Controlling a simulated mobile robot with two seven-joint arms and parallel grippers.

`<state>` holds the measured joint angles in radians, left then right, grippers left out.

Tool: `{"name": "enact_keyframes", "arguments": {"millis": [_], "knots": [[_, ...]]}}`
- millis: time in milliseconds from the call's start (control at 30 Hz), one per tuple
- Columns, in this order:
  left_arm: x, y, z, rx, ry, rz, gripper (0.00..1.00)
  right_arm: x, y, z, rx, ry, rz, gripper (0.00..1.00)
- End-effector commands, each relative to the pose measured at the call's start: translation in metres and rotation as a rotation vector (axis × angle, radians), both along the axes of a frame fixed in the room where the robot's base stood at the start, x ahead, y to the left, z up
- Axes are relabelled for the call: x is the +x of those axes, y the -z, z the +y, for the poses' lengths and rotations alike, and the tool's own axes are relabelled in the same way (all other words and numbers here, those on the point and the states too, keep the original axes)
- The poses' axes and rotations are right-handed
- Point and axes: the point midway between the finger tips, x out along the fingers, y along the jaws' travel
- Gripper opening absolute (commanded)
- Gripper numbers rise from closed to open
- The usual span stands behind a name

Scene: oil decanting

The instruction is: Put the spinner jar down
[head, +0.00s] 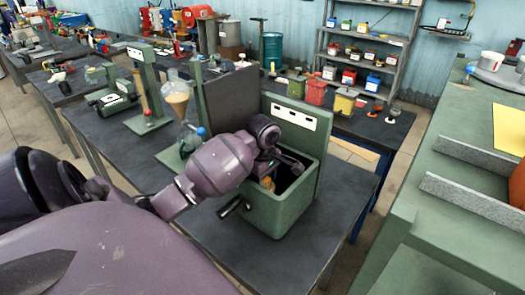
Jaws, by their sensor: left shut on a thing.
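The spinner is a green box (283,212) on the dark table, with a black handle at its left side. Its top is open and its interior is dark. A green upright panel with a white label (296,117) stands behind the opening. My left gripper (277,170) reaches over the opening, shut on the spinner jar. A small amber part of the jar (267,183) shows at the mouth of the box; the rest is hidden by my gripper and the box wall. I cannot tell whether the jar touches the inside. My right gripper is not in view.
A glass funnel with amber liquid (178,98) stands left of my left arm, near a green stand (148,90). Several coloured tins line the far table edge. The dark tabletop (345,190) right of the spinner is clear. A green bench (440,235) stands at right.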

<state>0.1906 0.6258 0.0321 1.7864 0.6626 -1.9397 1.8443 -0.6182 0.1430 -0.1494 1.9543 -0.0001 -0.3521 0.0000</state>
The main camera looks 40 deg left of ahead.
Motion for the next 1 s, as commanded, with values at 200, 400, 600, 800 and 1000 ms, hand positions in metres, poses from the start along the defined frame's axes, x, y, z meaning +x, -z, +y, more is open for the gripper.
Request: {"name": "enact_keyframes", "arguments": {"millis": [200,400,600,800,1000], "knots": [[-0.0062,0.0109,-0.0075,-0.002,-0.002,0.000,0.29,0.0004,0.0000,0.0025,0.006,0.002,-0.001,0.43],[-0.0060,0.0107,-0.0073,-0.001,-0.002,0.000,0.29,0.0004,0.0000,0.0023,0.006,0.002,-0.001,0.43],[-0.0061,0.0130,-0.0072,-0.002,-0.002,0.000,0.60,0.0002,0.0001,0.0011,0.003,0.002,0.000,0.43],[-0.0062,0.0129,-0.0071,-0.001,-0.002,0.000,0.81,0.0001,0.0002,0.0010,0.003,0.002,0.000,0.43],[-0.0061,0.0124,-0.0070,-0.001,-0.002,0.000,0.81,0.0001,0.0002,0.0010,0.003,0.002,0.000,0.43]]}}
